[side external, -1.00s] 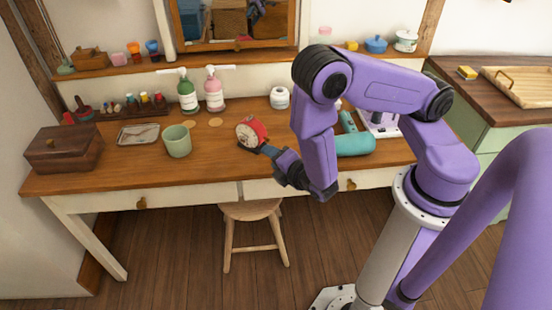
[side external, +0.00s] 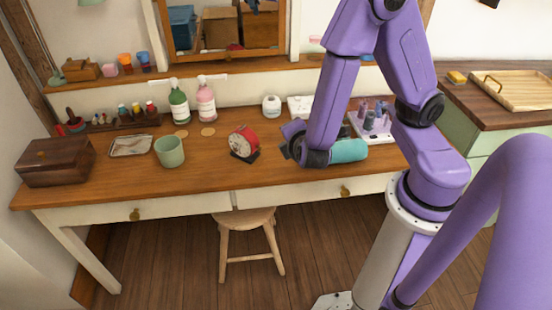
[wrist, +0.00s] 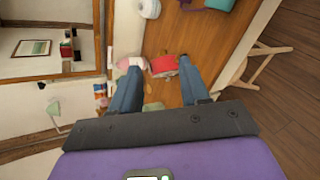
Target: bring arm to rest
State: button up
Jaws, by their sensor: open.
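My gripper (side external: 287,150) is over the right half of the wooden desk (side external: 215,175), partly hidden behind my arm in the side view. In the wrist view its two blue-grey fingers (wrist: 162,80) are spread apart with nothing held between them.
A teal cylinder (side external: 349,151) lies close to the right of my gripper. A white tray of small bottles (side external: 372,118) is behind it. A green cup (side external: 169,151), pump bottles (side external: 179,106) and a wooden box (side external: 56,161) stand further left. A stool (side external: 247,220) is below.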

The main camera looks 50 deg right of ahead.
jog(key=s+a+r+g+y, duration=0.2)
jog(key=s+r+g+y, duration=0.2)
jog(key=s, duration=0.4)
jog(key=s+a+r+m+g+y, duration=0.1)
jog(key=s+a+r+g+y, duration=0.1)
jog(key=s+r+g+y, duration=0.2)
jog(key=s+y, duration=0.1)
jog(key=s, duration=0.2)
jog(key=shift+s+a, duration=0.15)
jog(key=shift+s, duration=0.2)
jog(key=shift+r, duration=0.1)
